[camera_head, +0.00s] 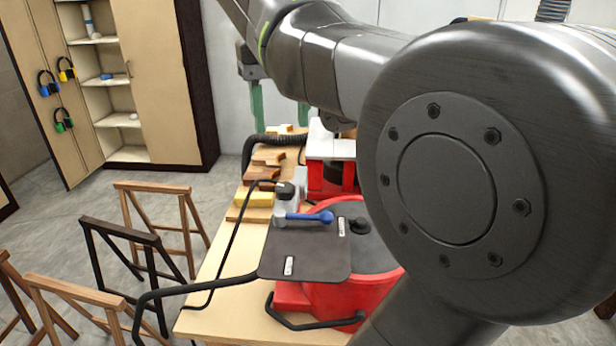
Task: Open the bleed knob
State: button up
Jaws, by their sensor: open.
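A dark flat plate (300,258) lies over a red round vessel (335,296) on the workbench. A small black knob (352,225) stands on the plate's right side beside a small white label (341,228); it may be the bleed knob, but the label is too small to read. A blue lever (306,217) lies across the plate's back edge, by a grey fitting (286,205). My arm hides part of the gripper.
A red and white machine (330,150) and wood pieces (268,157) stand behind the vessel. Wooden trestles (160,215) fill the floor at left. My large arm joint hides the right side.

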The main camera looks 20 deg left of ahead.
aim_at(285, 186)
notch_tip(285, 186, down, 12)
jog(key=shift+f+b, duration=0.1)
jog(key=shift+b, duration=0.9)
jog(key=c, duration=1)
jog(key=shift+o, duration=0.2)
jog(key=shift+r+n+p, duration=0.3)
jog(key=shift+n+p, duration=0.7)
jog(key=shift+p, duration=0.1)
jog(key=shift+f+n+p, duration=0.15)
jog(key=shift+n+p, duration=0.25)
jog(key=shift+n, duration=0.6)
jog(key=o, duration=1)
jog(key=shift+c, duration=0.2)
